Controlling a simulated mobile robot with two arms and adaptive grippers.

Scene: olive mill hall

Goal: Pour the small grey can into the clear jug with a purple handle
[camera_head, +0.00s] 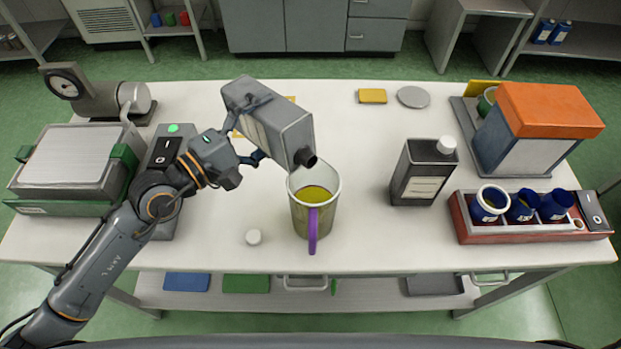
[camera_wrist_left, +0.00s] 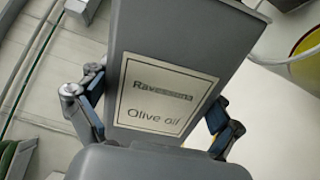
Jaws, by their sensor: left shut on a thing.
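The grey can (camera_head: 270,118) is held tilted above the table, its dark spout (camera_head: 306,158) pointing down at the mouth of the clear jug. My left gripper (camera_head: 258,145) is shut on the can; in the left wrist view the fingers grip both sides of the can (camera_wrist_left: 175,60), whose label reads "Olive oil". The clear jug (camera_head: 301,214) stands upright with its purple handle (camera_head: 312,232) facing the front edge. Yellow-green liquid (camera_head: 314,194) shows inside it. No stream from the spout can be made out. My right gripper is not in view.
A dark can with a white cap (camera_head: 421,172) stands right of the jug. A red rack (camera_head: 478,232) with blue cups is at the right, a scale (camera_head: 72,165) at the left. The table's front middle is clear.

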